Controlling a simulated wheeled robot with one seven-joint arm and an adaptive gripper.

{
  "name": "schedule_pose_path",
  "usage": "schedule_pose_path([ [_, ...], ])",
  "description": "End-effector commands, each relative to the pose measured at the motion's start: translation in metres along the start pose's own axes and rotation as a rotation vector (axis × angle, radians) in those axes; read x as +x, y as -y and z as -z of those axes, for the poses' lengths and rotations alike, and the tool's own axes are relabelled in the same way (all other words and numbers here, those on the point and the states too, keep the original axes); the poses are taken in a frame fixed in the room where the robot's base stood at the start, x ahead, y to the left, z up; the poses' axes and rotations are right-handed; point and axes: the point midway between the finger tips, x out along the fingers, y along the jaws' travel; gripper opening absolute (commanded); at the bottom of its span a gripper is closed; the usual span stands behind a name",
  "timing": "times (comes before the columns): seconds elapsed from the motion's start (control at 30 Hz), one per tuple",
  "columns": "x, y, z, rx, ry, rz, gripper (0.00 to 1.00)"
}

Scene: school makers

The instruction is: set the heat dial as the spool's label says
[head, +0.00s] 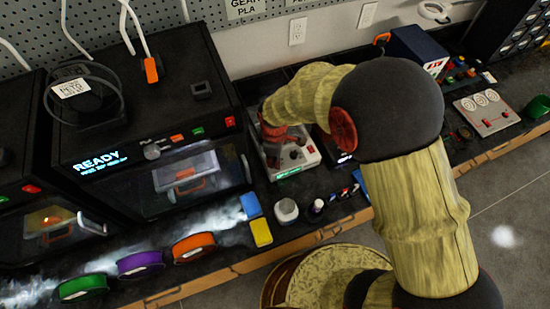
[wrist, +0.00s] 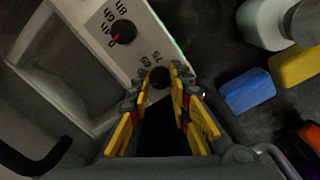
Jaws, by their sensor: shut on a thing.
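A dark spool (head: 97,103) lies on top of the black printer, with a white label (head: 72,88) whose print is too small to read surely. A pale control unit (head: 301,160) with dark knobs stands right of the printer. My gripper (wrist: 160,80) is at this unit, its yellow fingers closed about a dark round knob (wrist: 160,75). Numbers show beside that knob, but its pointer is hidden. Another dial (wrist: 122,32) with a red pointer and numbers around it sits further up the panel (wrist: 92,25). I cannot tell which dial is for heat.
The printer (head: 110,60) shows READY on its display. Blue (head: 250,205) and yellow (head: 261,232) blocks and a white jar (head: 286,210) stand in front of the unit. Green, purple and orange spools line the bench's front. A blue box (head: 415,50) stands at the back right.

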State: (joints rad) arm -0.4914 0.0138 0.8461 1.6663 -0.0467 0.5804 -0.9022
Motion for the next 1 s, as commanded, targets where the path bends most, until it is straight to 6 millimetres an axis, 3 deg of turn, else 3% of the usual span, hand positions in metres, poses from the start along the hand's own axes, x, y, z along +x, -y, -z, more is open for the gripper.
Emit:
schedule_pose_path([
  [0.43, -0.0003, 0.0005, -0.0001, 0.074, 0.004, 0.001, 0.00],
  [1.0, -0.0002, 0.0006, 0.0006, 0.498, 0.023, 0.001, 0.00],
])
